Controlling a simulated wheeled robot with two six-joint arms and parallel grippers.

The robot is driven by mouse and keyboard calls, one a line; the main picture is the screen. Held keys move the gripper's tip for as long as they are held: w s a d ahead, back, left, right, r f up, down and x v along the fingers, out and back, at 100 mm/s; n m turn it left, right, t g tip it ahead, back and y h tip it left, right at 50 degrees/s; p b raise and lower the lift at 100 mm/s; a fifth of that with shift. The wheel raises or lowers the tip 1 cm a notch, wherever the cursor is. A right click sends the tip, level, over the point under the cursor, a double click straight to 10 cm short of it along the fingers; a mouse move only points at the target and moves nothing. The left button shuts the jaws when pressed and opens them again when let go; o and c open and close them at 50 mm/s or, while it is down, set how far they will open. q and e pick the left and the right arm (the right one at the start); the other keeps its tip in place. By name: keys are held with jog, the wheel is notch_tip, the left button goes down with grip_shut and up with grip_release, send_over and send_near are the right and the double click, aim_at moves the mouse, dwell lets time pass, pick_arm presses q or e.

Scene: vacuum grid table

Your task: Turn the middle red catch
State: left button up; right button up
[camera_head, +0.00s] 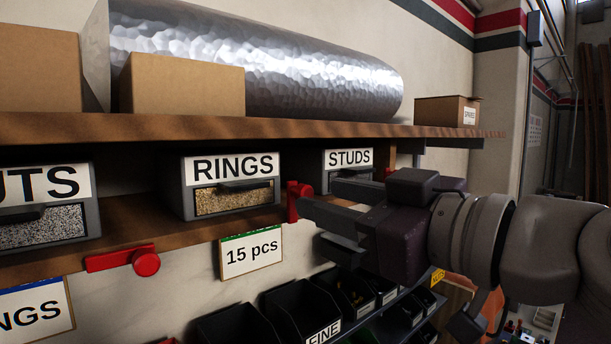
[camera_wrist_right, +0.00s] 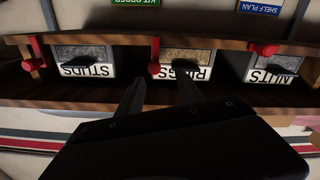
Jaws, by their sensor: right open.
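The middle red catch (camera_head: 292,203) stands upright at the lower shelf's front edge, between the RINGS and STUDS drawers. It also shows upright in the right wrist view (camera_wrist_right: 155,57), which is upside down. My right gripper (camera_head: 318,212) is open and empty, just right of this catch in the head view. In the right wrist view its two fingers (camera_wrist_right: 162,90) point toward the catch, which appears beyond the fingertips and roughly between them. Whether they touch it cannot be told. My left gripper is not in view.
Another red catch (camera_head: 146,262) lies sideways at the left; a third (camera_wrist_right: 34,63) is beside the STUDS drawer. The RINGS drawer (camera_head: 187,197) and NUTS drawer (camera_head: 92,215) sit on the lower shelf. Dark bins (camera_head: 240,325) stand below. A 15 pcs card (camera_head: 251,252) hangs under the shelf.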

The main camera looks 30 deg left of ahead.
aim_at(305, 192)
jog(key=w+a+p, duration=0.1)
jog(key=w+a, duration=0.1)
jog(key=w+a+p, duration=0.1)
jog(key=w+a, duration=0.1)
jog(key=a, duration=0.1)
jog(key=shift+w+a, duration=0.1)
jog(key=shift+a, duration=0.1)
jog(key=shift+a+p, duration=0.3)
jog(key=shift+p, duration=0.05)
jog(key=shift+s, duration=0.4)
jog(key=shift+s+d, duration=0.1)
jog(key=shift+s, duration=0.25)
jog(key=shift+w+f, duration=0.15)
jog(key=shift+w, duration=0.35)
grip_shut()
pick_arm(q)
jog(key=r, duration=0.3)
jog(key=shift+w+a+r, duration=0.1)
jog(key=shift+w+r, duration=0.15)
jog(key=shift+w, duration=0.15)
pick_arm(e)
jog(key=shift+s, duration=0.1)
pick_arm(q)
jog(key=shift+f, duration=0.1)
pick_arm(e)
jog(key=shift+m, duration=0.3)
